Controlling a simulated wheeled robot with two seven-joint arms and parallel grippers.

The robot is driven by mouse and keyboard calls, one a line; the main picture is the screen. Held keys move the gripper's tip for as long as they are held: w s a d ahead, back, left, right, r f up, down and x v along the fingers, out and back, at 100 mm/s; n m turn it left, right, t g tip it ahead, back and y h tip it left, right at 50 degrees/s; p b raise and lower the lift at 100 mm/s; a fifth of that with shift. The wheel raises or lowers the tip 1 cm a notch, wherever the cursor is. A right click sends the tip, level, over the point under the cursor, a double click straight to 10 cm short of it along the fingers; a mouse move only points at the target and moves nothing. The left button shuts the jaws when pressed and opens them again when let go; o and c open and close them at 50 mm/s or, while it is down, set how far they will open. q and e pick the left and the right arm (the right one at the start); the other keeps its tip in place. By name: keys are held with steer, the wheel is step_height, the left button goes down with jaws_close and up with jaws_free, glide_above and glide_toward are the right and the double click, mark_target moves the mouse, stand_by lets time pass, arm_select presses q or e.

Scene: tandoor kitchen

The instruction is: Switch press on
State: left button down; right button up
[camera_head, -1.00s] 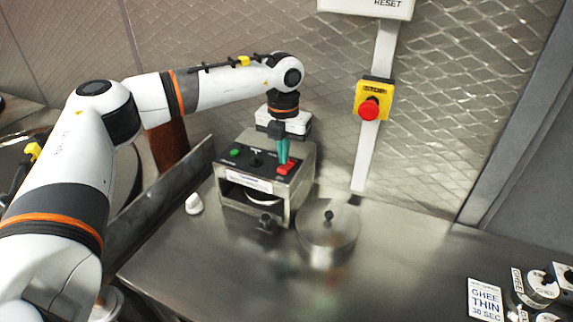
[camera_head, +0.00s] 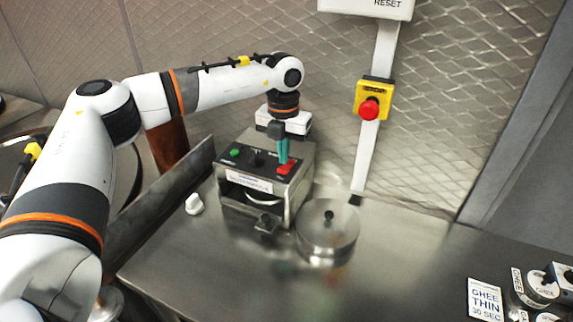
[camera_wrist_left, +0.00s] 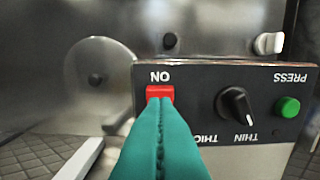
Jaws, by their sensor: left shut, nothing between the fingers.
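The press (camera_head: 262,183) is a metal box on the steel counter with a black sloped control panel. Its red switch (camera_head: 286,168) sits at the right end of the panel in the head view. In the left wrist view the red switch (camera_wrist_left: 160,93) lies under the word ON, beside a black THICK/THIN knob (camera_wrist_left: 235,104) and a green button (camera_wrist_left: 288,107). My left gripper (camera_head: 283,158) points down with its teal fingers shut and empty. In the wrist view its fingertips (camera_wrist_left: 160,102) overlap the lower part of the red switch; contact cannot be told for certain. My right gripper is not in view.
A round lidded metal container (camera_head: 328,236) stands right of the press. A white knob-like item (camera_head: 194,204) lies left of it. A red emergency button (camera_head: 369,108) is on the wall post. A GHEE THIN card (camera_head: 485,300) lies at the right. The front counter is clear.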

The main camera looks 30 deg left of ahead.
mark_target(284, 168)
arm_select(q)
steer(key=shift+f+b, duration=0.6)
steer(key=shift+f, duration=0.4)
stand_by(0.4)
steer(key=shift+r, duration=0.1)
steer(key=shift+r+p, duration=2.25)
steer(key=shift+r, duration=1.2)
steer(key=shift+f, duration=0.1)
